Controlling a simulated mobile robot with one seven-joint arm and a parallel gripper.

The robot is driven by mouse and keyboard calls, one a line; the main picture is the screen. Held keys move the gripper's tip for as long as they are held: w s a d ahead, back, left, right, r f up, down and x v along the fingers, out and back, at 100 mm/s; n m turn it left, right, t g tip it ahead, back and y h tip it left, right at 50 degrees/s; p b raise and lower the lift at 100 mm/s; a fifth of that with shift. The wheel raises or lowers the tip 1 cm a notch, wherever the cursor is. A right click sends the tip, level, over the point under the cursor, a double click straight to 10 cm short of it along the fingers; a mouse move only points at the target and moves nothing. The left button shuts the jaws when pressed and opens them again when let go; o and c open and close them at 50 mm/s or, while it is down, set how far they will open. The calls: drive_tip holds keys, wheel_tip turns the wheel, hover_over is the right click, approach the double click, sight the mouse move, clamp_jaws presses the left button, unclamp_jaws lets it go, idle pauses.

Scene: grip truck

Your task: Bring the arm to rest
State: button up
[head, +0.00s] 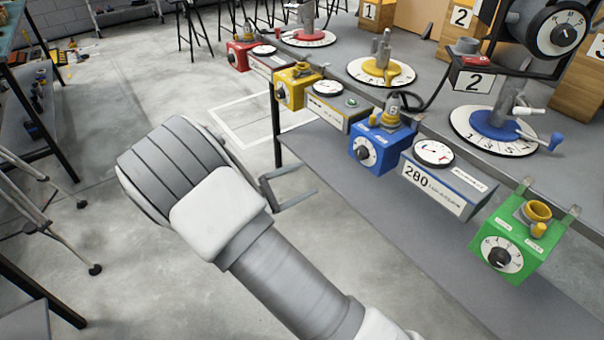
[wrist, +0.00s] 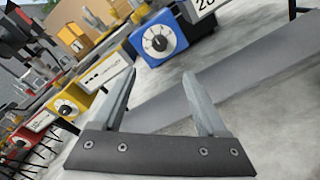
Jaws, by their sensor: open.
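My gripper (head: 289,188) is in the head view, held in the air over the floor at the near left of the long grey bench. Its two fingers point right, toward the bench's lower shelf. In the wrist view my gripper (wrist: 160,95) shows both fingers spread apart with nothing between them. It is open and empty. Beyond the fingers stand the blue box (wrist: 160,42) and the yellow box (wrist: 72,104), both apart from the gripper.
The bench's grey lower shelf (head: 345,180) lies right of my gripper. Red (head: 238,55), yellow (head: 291,92), blue (head: 367,155) and green (head: 500,250) dial boxes hang along the bench edge. A black bench leg (head: 276,125) stands close by. Clear concrete floor (head: 110,200) lies left.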

drive_tip(key=s+d+r+m+g+y, duration=0.5)
drive_tip(key=s+d+r+m+g, duration=0.45)
drive_tip(key=d, duration=0.35)
drive_tip(key=s+d+r+m+t+y, duration=0.1)
drive_tip(key=s+r+m+t+y, duration=0.3)
drive_tip(key=s, duration=0.4)
drive_tip(key=s+d+r+m+t+y, duration=0.1)
drive_tip(key=s+r+m+y, duration=0.4)
drive_tip(key=s, duration=0.3)
wheel_tip(320, 180, up, 20)
drive_tip(key=n+p, duration=0.1)
drive_tip(key=p, duration=1.8)
drive_tip(key=shift+a+p, duration=0.25)
drive_tip(key=shift+p, duration=0.05)
drive_tip(key=shift+w, duration=0.1)
